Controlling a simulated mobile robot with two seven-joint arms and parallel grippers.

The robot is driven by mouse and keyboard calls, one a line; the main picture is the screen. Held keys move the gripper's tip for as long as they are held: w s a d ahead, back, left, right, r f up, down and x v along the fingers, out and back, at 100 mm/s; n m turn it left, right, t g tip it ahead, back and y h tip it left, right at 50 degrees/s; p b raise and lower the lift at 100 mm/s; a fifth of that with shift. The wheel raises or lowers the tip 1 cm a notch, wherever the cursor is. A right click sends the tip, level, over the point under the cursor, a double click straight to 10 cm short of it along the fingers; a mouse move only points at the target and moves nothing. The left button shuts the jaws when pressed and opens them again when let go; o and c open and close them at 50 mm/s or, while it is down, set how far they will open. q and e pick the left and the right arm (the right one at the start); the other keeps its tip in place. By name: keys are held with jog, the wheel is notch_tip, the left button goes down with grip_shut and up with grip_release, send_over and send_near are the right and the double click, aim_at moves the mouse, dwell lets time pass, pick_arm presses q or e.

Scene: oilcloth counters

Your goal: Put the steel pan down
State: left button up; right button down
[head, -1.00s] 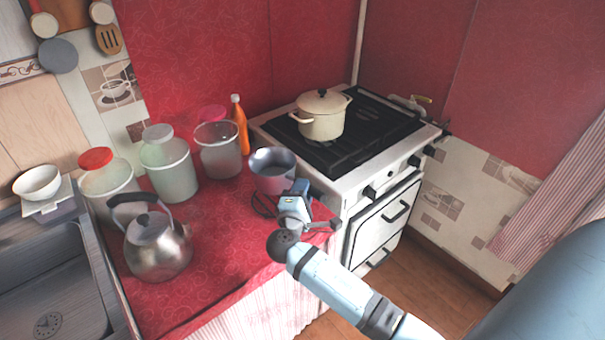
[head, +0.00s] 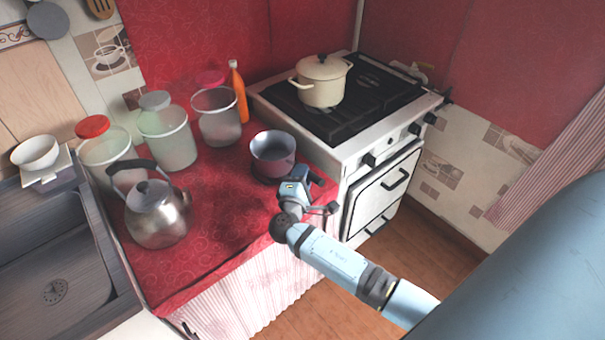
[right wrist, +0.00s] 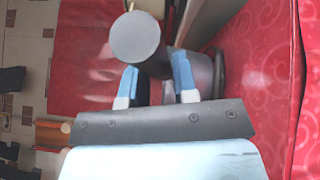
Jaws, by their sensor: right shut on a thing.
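The steel pan (head: 272,158) is a small deep pot with a grey inside. It is upright over the red counter beside the stove. My right gripper (head: 297,178) is at its near right side and shut on its handle. In the right wrist view the dark handle with a round end (right wrist: 135,37) passes between the fingers of my right gripper (right wrist: 157,86). The pan's dark side (right wrist: 198,72) shows behind, close to the red cloth. I cannot tell whether its base touches the counter. My left gripper is out of view.
A steel kettle (head: 157,218) stands at the counter's left front, by the sink (head: 60,265). Several clear canisters (head: 166,140) and an orange bottle (head: 238,95) stand behind. A cream pot (head: 322,85) is on the stove (head: 390,105). The counter's front middle (head: 225,220) is clear.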

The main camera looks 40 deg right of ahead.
jog(key=c, duration=0.9)
grip_release()
jog(key=r+b+v, duration=0.1)
jog(key=b+v, duration=0.1)
jog(key=v, duration=1)
jog(key=s+a+f+m+g+y, duration=0.1)
jog(key=s+f+y, duration=0.35)
jog(key=f, duration=0.25)
jog(key=s+a+f+m+g+y, duration=0.1)
jog(key=s+a+f+y, duration=0.15)
jog(key=f+y, duration=0.35)
jog(key=s+a+m+y, duration=0.1)
jog(key=s+m+y, duration=0.1)
jog(key=s, duration=0.1)
jog(key=s+a+m+y, duration=0.1)
jog(key=s+m+y, duration=0.1)
jog(key=s, duration=0.1)
jog(key=s+a+r+m+y, duration=0.1)
jog(key=s+a+m+y, duration=0.1)
jog(key=s+y, duration=0.1)
jog(key=shift+s+a+t, duration=0.1)
jog(key=shift+s+t, duration=0.05)
jog(key=shift+t, duration=0.25)
jog(key=shift+p, duration=0.4)
